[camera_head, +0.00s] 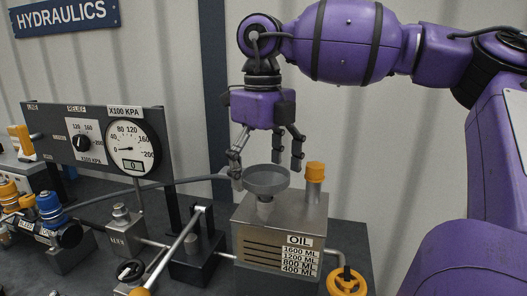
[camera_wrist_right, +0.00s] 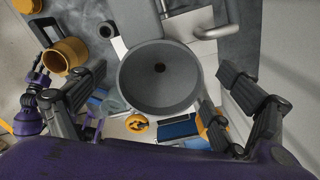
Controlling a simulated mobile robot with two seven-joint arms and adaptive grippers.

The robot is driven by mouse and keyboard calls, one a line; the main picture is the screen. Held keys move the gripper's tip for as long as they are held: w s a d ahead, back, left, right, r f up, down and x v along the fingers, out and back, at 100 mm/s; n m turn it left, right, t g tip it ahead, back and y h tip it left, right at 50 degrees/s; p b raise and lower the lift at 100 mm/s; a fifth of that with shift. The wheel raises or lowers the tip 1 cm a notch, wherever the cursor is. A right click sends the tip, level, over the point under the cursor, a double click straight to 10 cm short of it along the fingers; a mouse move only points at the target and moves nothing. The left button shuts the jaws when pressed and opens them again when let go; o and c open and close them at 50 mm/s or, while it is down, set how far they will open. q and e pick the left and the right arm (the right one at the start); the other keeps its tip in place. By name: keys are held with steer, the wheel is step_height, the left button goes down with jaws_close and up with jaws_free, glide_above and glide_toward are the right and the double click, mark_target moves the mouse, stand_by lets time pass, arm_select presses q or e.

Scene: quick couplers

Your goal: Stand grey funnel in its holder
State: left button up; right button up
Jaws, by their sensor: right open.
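The grey funnel (camera_head: 266,181) is upright at the top of the grey oil tank (camera_head: 257,222), with its wide bowl up and its neck down at the tank's top. I cannot tell how deep the neck sits or which part is the holder. My right gripper (camera_head: 267,160) points down just above the funnel, with its fingers apart. In the right wrist view the round bowl (camera_wrist_right: 160,77) lies between the open fingers, with its dark hole in the middle. No finger clearly presses on the rim.
An orange-capped filler neck (camera_head: 315,180) stands right beside the funnel on the tank. An orange valve wheel (camera_head: 346,282) is at the lower right. The gauge panel (camera_head: 100,139), a metal lever (camera_head: 177,243) and several couplers crowd the left.

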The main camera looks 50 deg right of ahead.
steer(key=shift+f, duration=0.35)
steer(key=shift+c, duration=0.3)
steer(key=c, duration=1.3)
